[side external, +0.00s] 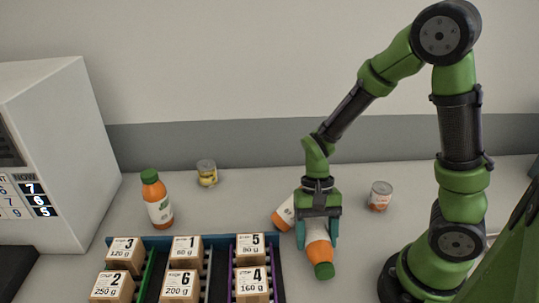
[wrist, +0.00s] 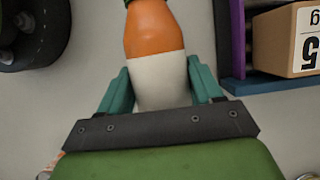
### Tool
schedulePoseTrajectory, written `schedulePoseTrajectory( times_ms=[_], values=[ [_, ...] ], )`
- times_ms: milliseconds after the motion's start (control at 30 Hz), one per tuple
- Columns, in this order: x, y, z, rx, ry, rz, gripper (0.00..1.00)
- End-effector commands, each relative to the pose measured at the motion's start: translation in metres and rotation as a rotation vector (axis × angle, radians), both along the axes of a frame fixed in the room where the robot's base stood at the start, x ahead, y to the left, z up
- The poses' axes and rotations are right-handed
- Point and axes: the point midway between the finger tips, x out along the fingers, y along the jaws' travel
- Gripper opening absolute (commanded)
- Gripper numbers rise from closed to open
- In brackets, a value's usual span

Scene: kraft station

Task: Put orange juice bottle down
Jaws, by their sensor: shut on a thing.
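An orange juice bottle with a green cap and white label (side external: 318,239) is between the jaws of my gripper (side external: 319,232) in the side view. It is tipped over, cap toward the camera. I cannot tell whether the bottle touches the table. In the wrist view my gripper (wrist: 159,90) has its teal fingers on both sides of the bottle's label (wrist: 158,82), and its lower end is hidden. A second such bottle (side external: 157,200) stands upright at the left.
A blue-edged rack (side external: 218,240) holds several numbered boxes, close left of my gripper. A white machine (side external: 62,150) is at the far left. Table between gripper and right can is clear.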

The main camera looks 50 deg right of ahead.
Motion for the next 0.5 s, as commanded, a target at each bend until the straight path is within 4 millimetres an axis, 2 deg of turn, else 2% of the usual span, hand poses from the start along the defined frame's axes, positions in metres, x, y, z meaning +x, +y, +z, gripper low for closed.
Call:
schedulePoseTrajectory(
  times_ms=[200, 500],
  values=[
    [-0.001, 0.0, -0.028, 0.0, 0.004, 0.001, 0.22],
    [0.0, 0.0, -0.031, 0.001, 0.001, 0.002, 0.22]
  ],
)
